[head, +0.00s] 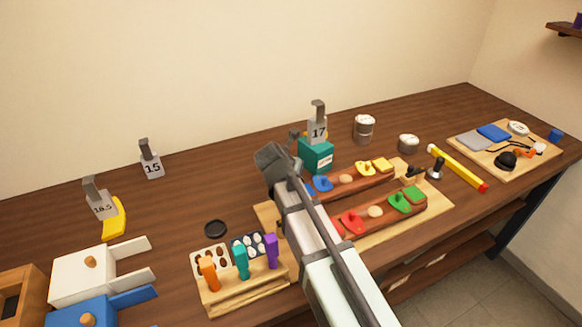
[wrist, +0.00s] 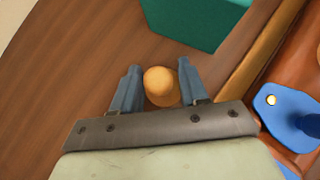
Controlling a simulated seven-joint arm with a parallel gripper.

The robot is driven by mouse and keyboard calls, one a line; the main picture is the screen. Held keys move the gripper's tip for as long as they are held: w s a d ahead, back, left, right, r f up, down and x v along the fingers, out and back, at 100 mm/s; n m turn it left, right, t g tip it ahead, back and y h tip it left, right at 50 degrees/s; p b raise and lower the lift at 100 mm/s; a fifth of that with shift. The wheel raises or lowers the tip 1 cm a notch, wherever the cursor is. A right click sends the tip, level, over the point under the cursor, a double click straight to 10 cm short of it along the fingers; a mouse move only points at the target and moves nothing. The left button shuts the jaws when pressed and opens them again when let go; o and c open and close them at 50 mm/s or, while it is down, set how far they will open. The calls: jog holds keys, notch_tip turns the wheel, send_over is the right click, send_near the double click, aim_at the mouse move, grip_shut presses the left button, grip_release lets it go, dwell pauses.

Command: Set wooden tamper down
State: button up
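The wooden tamper (wrist: 159,82) shows in the wrist view as a round, light-brown knob between my two grey fingers. My gripper (wrist: 159,88) appears closed on it, with a finger against each side. The tamper's lower part is mostly hidden under the knob, so I cannot tell whether it touches the table. In the head view my gripper (head: 273,160) is left of the teal box (head: 316,157), and the tamper is hidden behind my gripper and arm.
The teal box also shows in the wrist view (wrist: 195,20), just beyond my fingers. Right of my gripper lies a wooden board (head: 440,204) with two reddish bars carrying coloured pieces. A rack (head: 247,298) with coloured handles stands nearer. Dark table left of my gripper is clear.

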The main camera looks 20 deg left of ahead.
jog(key=shift+o, duration=1)
jog(key=shift+r, duration=0.15)
jog(key=shift+s+r, duration=0.2)
jog(key=shift+v, duration=1.25)
jog(key=shift+o, duration=0.2)
notch_tip(320, 180, up, 7)
